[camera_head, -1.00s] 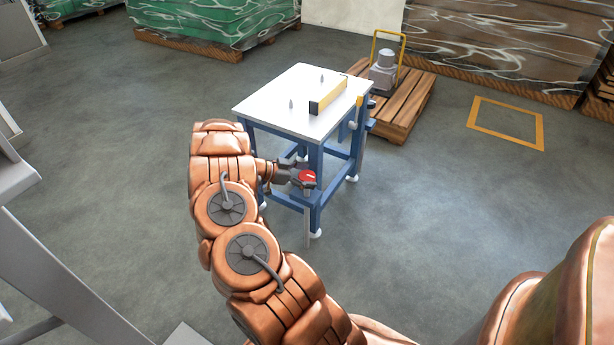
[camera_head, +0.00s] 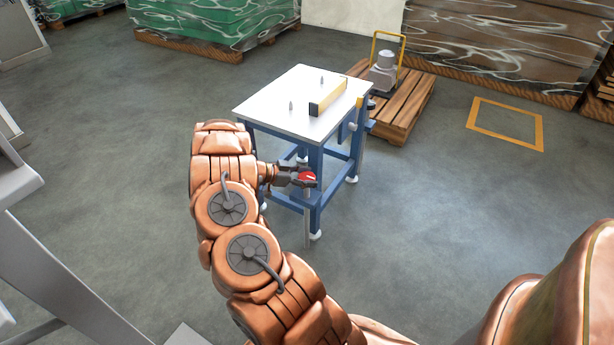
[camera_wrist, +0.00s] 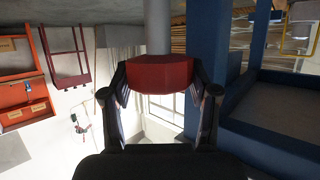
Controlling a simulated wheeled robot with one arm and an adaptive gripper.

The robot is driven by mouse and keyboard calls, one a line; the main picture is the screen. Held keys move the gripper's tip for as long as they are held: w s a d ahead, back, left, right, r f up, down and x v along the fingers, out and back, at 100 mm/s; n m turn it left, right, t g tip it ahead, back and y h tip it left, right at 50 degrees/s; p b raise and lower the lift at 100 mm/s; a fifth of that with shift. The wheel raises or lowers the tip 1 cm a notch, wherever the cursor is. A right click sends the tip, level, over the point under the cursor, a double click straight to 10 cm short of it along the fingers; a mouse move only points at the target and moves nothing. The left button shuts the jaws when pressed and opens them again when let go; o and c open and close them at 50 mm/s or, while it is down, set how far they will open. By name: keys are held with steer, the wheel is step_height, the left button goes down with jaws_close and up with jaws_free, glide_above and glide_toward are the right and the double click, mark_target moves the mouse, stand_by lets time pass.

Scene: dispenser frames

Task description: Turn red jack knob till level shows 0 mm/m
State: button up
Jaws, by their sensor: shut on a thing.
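The red jack knob (camera_head: 307,177) sits at the near corner of a blue-framed table with a white top (camera_head: 285,105). In the wrist view the red knob (camera_wrist: 160,73) lies between both fingers, under a grey shaft (camera_wrist: 158,28). My gripper (camera_head: 300,178) is shut on the knob from the left; it also shows in the wrist view (camera_wrist: 160,95). A yellow level (camera_head: 328,97) lies on the table top. Its reading is too small to make out.
A blue table leg (camera_wrist: 200,45) stands close to the right of my gripper in the wrist view. A wooden pallet (camera_head: 405,105) with a grey machine (camera_head: 384,72) is behind the table. The floor in front and to the right is clear.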

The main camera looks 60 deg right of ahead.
steer(key=shift+r, duration=0.15)
steer(key=n+t+h+p, duration=0.1)
steer(key=n+t+p, duration=0.1)
steer(key=shift+r+p, duration=0.1)
steer(key=shift+p, duration=0.3)
steer(key=n+t+h+p, duration=0.1)
steer(key=n+t+p, duration=0.1)
steer(key=n+t+h+p, duration=0.1)
steer(key=n+t+p, duration=0.1)
steer(key=shift+s+a+t, duration=0.1)
steer(key=shift+s+t, duration=0.05)
steer(key=shift+t, duration=0.25)
steer(key=n+t+p, duration=0.3)
steer(key=n+t, duration=0.1)
steer(key=shift+n+t, duration=0.3)
steer(key=shift+n+t+y+p, duration=0.5)
steer(key=shift+n+t+p, duration=0.45)
steer(key=shift+n+t, duration=0.6)
steer(key=shift+d+f+n+t+y+b, duration=0.15)
steer(key=shift+n+t+y+b, duration=0.2)
steer(key=shift+n+t+y, duration=0.5)
steer(key=shift+d+f+n+t+y+b, duration=0.15)
steer(key=shift+n+t+y+b, duration=0.15)
steer(key=shift+n+t+y, duration=0.5)
steer(key=shift+a+n+t+y+b, duration=0.15)
steer(key=shift+n+t+y+b, duration=0.3)
steer(key=shift+n+t+b, duration=0.35)
steer(key=shift+w+r+n+t+y, duration=0.15)
steer(key=shift+w+n+t+y, duration=0.1)
steer(key=shift+n+t+y, duration=0.2)
